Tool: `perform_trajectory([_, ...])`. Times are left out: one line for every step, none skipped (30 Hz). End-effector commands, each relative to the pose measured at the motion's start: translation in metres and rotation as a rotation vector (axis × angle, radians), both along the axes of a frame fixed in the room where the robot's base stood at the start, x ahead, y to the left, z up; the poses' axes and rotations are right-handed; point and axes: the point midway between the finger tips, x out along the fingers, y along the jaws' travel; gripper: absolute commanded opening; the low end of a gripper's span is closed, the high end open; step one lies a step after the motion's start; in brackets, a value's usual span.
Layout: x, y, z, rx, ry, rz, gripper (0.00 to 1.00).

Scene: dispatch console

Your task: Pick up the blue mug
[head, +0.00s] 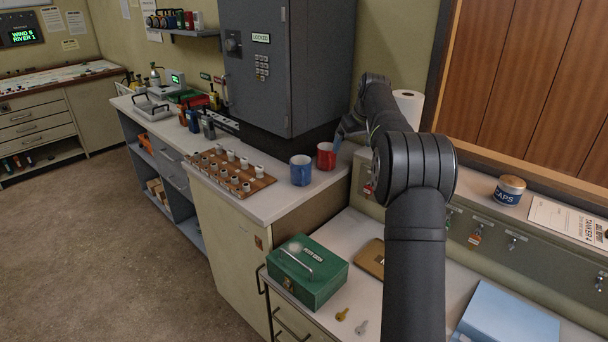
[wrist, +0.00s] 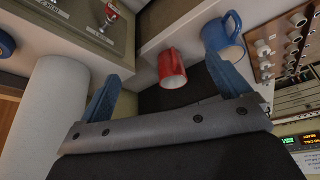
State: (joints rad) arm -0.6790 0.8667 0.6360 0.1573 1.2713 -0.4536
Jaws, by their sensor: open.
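The blue mug (head: 300,172) stands upright on the counter, just left of the red mug (head: 326,157). In the wrist view the blue mug (wrist: 224,36) is at the upper right, just beyond the right finger. My gripper (wrist: 162,70) is open and empty. The red mug (wrist: 171,72) shows between its fingers in that view, farther off and not gripped.
A wooden board (head: 222,174) with several small white pieces lies left of the blue mug. The grey locker (head: 255,65) stands behind. A paper towel roll (head: 408,105) is beside my arm. A green cash box (head: 305,272) sits on the lower desk in front.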

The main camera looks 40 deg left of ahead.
Motion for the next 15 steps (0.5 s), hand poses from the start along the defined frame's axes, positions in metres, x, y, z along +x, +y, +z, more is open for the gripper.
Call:
perform_trajectory([-0.021, 0.031, 0.005, -0.001, -0.002, 0.058, 0.94])
perform_trajectory([-0.031, 0.044, 0.008, -0.003, -0.002, 0.084, 0.94])
perform_trajectory([-0.043, 0.059, 0.011, -0.004, -0.003, 0.116, 0.94])
perform_trajectory([-0.052, 0.069, 0.013, -0.004, -0.004, 0.139, 0.94])
perform_trajectory([-0.059, 0.077, 0.015, -0.006, -0.004, 0.157, 0.94])
perform_trajectory([-0.067, 0.085, 0.017, -0.006, -0.005, 0.176, 0.94])
perform_trajectory([-0.072, 0.090, 0.018, -0.008, -0.005, 0.188, 0.94])
perform_trajectory([-0.076, 0.094, 0.019, -0.007, -0.006, 0.197, 0.94])
perform_trajectory([-0.079, 0.098, 0.019, -0.008, -0.006, 0.206, 0.94])
perform_trajectory([-0.081, 0.100, 0.018, -0.008, -0.005, 0.209, 0.94])
perform_trajectory([-0.081, 0.102, 0.015, -0.009, -0.004, 0.212, 0.94])
perform_trajectory([-0.081, 0.104, 0.011, -0.011, -0.003, 0.213, 0.94])
perform_trajectory([-0.081, 0.106, 0.006, -0.011, -0.003, 0.213, 0.94])
perform_trajectory([-0.080, 0.107, 0.001, -0.011, -0.001, 0.213, 0.94])
perform_trajectory([-0.079, 0.110, -0.006, -0.011, -0.002, 0.212, 0.94])
